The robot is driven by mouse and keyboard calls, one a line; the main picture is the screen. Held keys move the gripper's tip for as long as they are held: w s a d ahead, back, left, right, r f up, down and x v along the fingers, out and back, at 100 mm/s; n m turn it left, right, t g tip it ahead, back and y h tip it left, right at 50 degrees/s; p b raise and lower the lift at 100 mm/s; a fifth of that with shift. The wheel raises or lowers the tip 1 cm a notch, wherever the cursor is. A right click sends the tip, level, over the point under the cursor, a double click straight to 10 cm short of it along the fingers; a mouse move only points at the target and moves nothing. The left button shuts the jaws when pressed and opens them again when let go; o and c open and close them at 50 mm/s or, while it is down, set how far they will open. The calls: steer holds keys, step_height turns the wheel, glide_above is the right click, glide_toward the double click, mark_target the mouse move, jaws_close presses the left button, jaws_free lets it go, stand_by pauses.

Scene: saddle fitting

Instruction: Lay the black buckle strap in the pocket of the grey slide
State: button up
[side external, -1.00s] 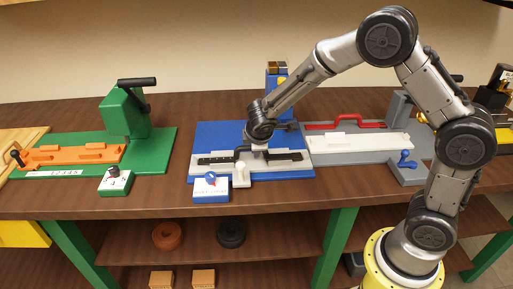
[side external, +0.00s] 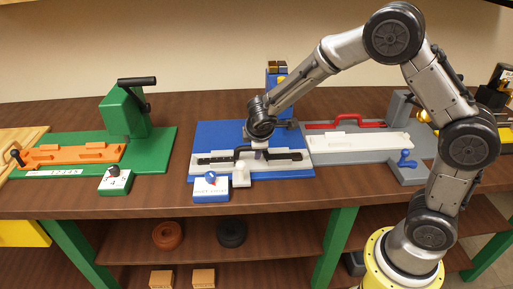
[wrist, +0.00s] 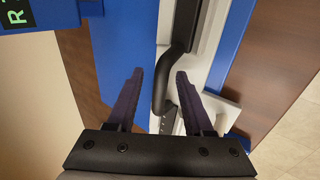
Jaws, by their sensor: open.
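The black buckle strap (side external: 221,159) lies lengthwise along the light grey slide (side external: 240,172) on the blue base. Its raised, bent middle stands up below my gripper (side external: 259,152). In the wrist view the bent black bar of the strap (wrist: 180,90) runs between my two dark fingertips (wrist: 158,74), with gaps to both sides. My gripper is open and holds nothing. The strap appears to sit in the slide's long pocket, but whether it is fully down along its length I cannot tell.
The blue base (side external: 212,135) has a white-topped box with a blue knob (side external: 210,187) at its front. A green station with an orange slide (side external: 70,155) stands to the left. Bare table lies between green and blue.

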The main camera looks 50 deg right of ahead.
steer(key=v, duration=1.1)
steer(key=s+d+r+m+y, duration=0.1)
steer(key=s+d+r+m, duration=0.15)
steer(key=s, duration=0.35)
steer(key=s+d+r+m+y, duration=0.1)
steer(key=s+r+m, duration=0.15)
steer(key=s, duration=0.35)
steer(key=s+a+m+y, duration=0.2)
steer(key=s+m, duration=0.2)
steer(key=s, duration=0.9)
steer(key=shift+r+t+y, duration=0.4)
